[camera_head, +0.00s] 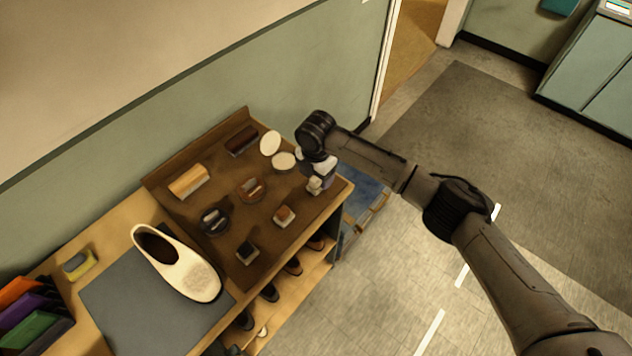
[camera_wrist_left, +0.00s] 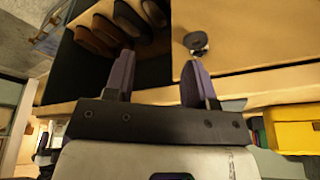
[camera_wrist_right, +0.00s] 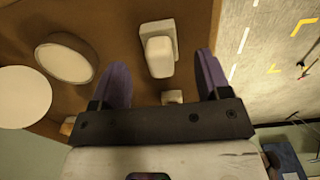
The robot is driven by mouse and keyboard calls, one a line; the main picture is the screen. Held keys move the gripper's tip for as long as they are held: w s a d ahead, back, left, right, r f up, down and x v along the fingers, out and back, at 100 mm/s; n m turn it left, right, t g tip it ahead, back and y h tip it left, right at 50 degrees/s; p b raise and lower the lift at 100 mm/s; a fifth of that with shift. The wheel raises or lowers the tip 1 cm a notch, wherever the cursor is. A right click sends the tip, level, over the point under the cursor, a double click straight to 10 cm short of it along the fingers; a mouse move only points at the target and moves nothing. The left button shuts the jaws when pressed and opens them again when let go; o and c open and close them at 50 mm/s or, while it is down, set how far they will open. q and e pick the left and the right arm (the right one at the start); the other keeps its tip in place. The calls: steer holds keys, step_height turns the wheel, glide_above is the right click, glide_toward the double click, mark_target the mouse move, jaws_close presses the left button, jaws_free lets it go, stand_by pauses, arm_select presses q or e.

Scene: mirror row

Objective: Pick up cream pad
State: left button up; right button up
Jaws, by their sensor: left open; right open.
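The cream pad (camera_head: 314,185) is a small pale block near the right edge of the brown tray (camera_head: 186,207), partly hidden by my right gripper (camera_head: 322,171). In the right wrist view the cream pad (camera_wrist_right: 159,52) shows between and beyond the fingertips of my open, empty right gripper (camera_wrist_right: 161,66). I cannot tell the height gap. My left gripper (camera_wrist_left: 157,78) is open and empty by the wooden bench in the left wrist view. It is not in the head view.
An open cream tin (camera_head: 284,161) and its pale lid (camera_head: 270,143) lie beside the pad. Brown-topped (camera_head: 284,215) and dark-topped (camera_head: 247,253) pads, brushes and other tins share the tray. A cream shoe (camera_head: 176,262) stands on a grey mat (camera_head: 110,310). Shoes fill the shelf below.

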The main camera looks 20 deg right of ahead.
mark_target(316, 178)
steer(key=shift+f, duration=1.8)
steer(key=c, duration=1)
steer(key=shift+r, duration=0.1)
steer(key=shift+r, duration=0.45)
step_height(316, 178, up, 3)
steer(key=shift+f, duration=0.2)
steer(key=s+d+r+b, duration=0.1)
steer(key=s+d+r, duration=0.3)
steer(key=d+r, duration=0.3)
steer(key=d, duration=0.4)
steer(key=shift+r+b, duration=0.2)
steer(key=shift+b, duration=0.1)
